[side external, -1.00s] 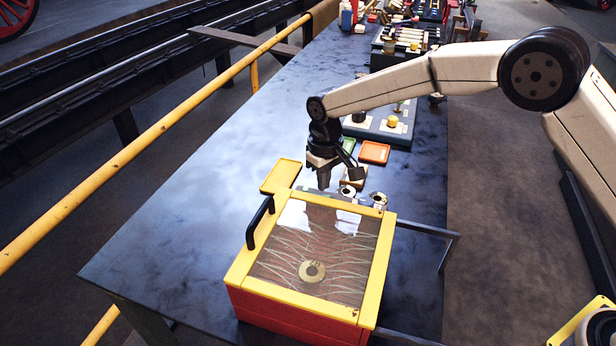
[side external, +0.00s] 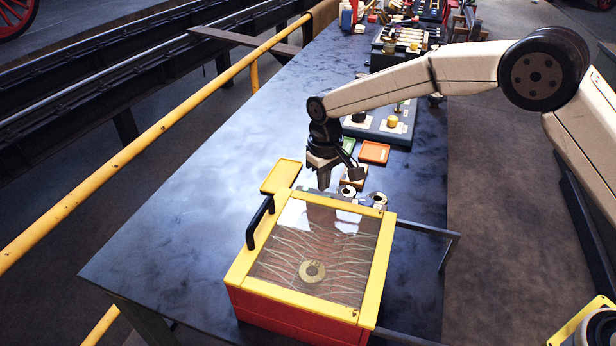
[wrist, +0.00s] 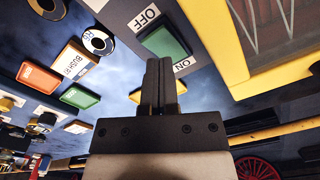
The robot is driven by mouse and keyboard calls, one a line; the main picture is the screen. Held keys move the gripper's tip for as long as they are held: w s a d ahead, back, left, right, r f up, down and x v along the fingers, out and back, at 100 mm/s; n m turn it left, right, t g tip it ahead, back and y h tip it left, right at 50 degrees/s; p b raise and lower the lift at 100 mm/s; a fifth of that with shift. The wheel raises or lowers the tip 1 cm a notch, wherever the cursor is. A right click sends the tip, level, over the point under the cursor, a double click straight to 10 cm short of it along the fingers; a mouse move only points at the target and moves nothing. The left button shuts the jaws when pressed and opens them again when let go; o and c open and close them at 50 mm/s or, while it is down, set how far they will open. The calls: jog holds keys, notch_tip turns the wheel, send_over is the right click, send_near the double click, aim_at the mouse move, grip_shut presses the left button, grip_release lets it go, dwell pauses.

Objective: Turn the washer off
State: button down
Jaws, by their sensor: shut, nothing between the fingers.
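The washer is a red box with a yellow frame (side external: 241,262) and a clear lid with a black handle, near the front of the bench. A round metal ring (side external: 312,271) shows under the lid, among wavy streaks. In the wrist view, a green rocker switch (wrist: 168,43) sits on a dark panel beside the yellow frame, between an OFF label (wrist: 147,18) and an ON label (wrist: 184,65). My gripper (side external: 323,186) is shut and empty, just behind the washer. In the wrist view its fingertips (wrist: 160,60) overlap the switch's lower edge; I cannot tell whether they touch.
A yellow tray (side external: 280,176) lies left of my gripper. An orange tray (side external: 374,152) and a small block with rings stand beyond and right of it. A dark metal bracket (side external: 449,252) sticks out right of the washer. The bench's left side is clear.

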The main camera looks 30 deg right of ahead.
jog(key=shift+f, duration=1.7)
dwell(1.6)
jog(key=shift+r, duration=0.15)
jog(key=shift+r, duration=3.4)
jog(key=shift+s+d+r, duration=0.15)
jog(key=shift+s+d, duration=0.15)
jog(key=shift+d, duration=0.25)
jog(key=s+d+m+t, duration=0.1)
jog(key=s+d, duration=0.7)
jog(key=s, duration=0.4)
jog(key=s+d+m+t, duration=0.1)
jog(key=s+d+m, duration=0.1)
jog(key=s+d, duration=0.7)
jog(key=s, duration=0.3)
jog(key=shift+s+f+t, duration=0.3)
jog(key=shift+s+f, duration=0.05)
jog(key=shift+f, duration=0.05)
